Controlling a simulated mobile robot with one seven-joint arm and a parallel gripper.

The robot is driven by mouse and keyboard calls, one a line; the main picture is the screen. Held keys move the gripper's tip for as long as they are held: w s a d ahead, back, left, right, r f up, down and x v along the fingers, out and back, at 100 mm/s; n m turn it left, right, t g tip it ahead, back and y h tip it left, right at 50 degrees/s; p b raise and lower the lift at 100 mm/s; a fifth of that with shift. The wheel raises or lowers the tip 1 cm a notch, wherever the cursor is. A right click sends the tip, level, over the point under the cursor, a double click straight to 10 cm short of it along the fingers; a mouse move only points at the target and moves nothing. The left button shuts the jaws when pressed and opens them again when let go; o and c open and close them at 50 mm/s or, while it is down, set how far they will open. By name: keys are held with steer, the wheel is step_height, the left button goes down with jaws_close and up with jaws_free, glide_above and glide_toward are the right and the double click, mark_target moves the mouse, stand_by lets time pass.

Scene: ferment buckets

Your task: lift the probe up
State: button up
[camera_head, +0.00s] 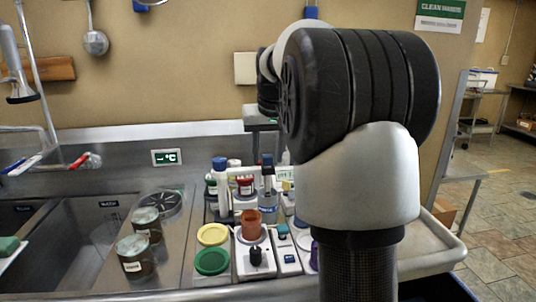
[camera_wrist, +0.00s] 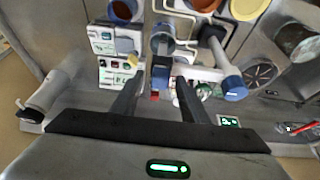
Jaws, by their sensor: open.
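A slim dark probe with a blue top (camera_head: 267,163) stands upright at the back of the tray, above a bottle with a blue label. In the wrist view a blue-topped part (camera_wrist: 163,42), which seems to be this probe, lies beyond and between my fingertips. My gripper (camera_wrist: 158,80) is open, with its two black fingers apart and nothing visibly held. I cannot tell how far the fingers are from the probe. In the head view my arm covers much of the area right of the probe.
A white bottle with a blue cap (camera_wrist: 230,82) stands close beside one finger. A meter (camera_wrist: 118,72) is on the other side. Yellow (camera_head: 213,234) and green (camera_head: 212,262) lids and an orange cup (camera_head: 251,224) sit in front. Two jars (camera_head: 134,257) stand left, near the sink.

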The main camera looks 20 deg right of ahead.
steer(key=shift+c, duration=0.2)
jaws_close()
step_height(320, 180, up, 6)
steer(key=p, duration=0.6)
steer(key=shift+r, duration=0.1)
steer(key=shift+w, duration=0.1)
jaws_free()
steer(key=shift+o, duration=0.2)
